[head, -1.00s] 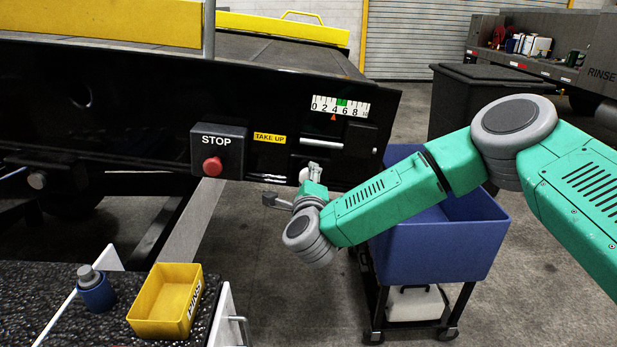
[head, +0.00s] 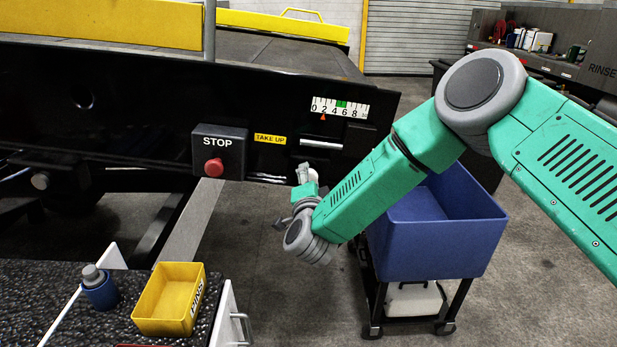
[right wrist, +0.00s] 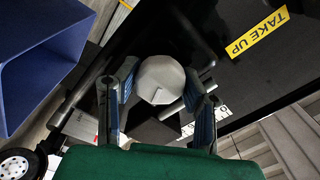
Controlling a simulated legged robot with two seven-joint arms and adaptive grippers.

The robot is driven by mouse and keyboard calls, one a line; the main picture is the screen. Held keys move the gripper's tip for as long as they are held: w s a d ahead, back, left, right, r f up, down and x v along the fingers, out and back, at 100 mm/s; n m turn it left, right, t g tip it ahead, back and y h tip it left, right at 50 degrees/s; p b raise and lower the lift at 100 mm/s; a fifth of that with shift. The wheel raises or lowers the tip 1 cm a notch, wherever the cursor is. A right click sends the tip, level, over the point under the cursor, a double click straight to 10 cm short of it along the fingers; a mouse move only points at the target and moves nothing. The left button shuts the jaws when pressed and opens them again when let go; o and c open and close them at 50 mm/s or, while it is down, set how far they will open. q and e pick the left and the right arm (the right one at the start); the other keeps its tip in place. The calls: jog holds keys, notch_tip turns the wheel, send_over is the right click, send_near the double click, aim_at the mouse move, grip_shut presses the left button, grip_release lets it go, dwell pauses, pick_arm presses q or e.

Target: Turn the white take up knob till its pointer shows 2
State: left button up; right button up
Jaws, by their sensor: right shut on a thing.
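The white take up knob (right wrist: 160,79) sits between the two fingers of my right gripper (right wrist: 158,98) in the right wrist view, and the gripper is shut on it. In the head view my right gripper (head: 305,178) is at the lower edge of the black loader side, and the knob is mostly hidden there. The white scale (head: 341,107) above carries numbers from 0 upward. Its small orange pointer (head: 323,117) stands under the 2. The yellow TAKE UP label (head: 270,139) is left of the knob. My left gripper is not in view.
The STOP box with its red button (head: 213,167) is left of the label. A blue bin (head: 440,235) on a cart stands close behind my right forearm. A yellow tray (head: 168,300) and a blue bottle (head: 100,290) stand on the dark bench at lower left.

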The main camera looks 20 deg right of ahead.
jog(key=shift+s+a+f+n, duration=0.1)
jog(key=shift+s+f+n, duration=0.1)
jog(key=shift+f+n, duration=0.4)
jog(key=shift+r, duration=0.15)
jog(key=o, duration=1.2)
jog(key=shift+w+r, duration=0.1)
jog(key=shift+w, duration=0.05)
jog(key=shift+r, duration=0.1)
jog(key=v, duration=1.2)
